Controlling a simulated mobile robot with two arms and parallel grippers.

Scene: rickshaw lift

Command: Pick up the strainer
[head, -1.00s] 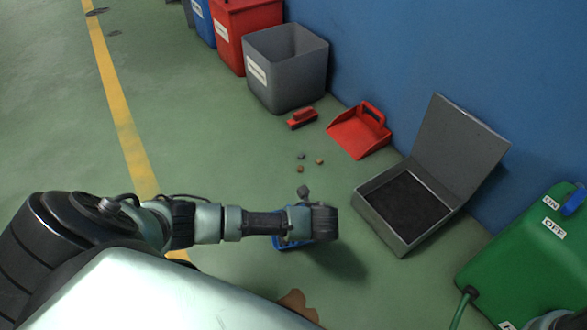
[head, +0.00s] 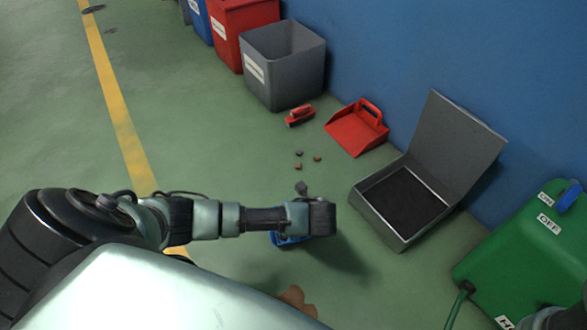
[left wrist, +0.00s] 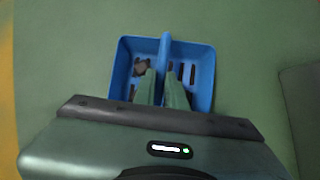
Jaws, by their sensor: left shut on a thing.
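The strainer (left wrist: 205,52) is a blue, shallow, slotted scoop with an upright blue handle across its middle. In the left wrist view, the two green fingers of my left gripper (left wrist: 164,78) are shut on that handle. A dark lump lies inside the strainer at its left. In the head view, only a blue edge of the strainer (head: 289,240) shows below my left wrist, which hides the fingers. I cannot tell how high it is above the floor. My right gripper is not in view.
An open grey box (head: 381,221) with dark contents stands right of my left wrist. A red dustpan (head: 352,135), a red brush (head: 299,115) and small debris (head: 298,165) lie farther back. A grey bin (head: 290,80) and a green machine (head: 520,265) line the wall.

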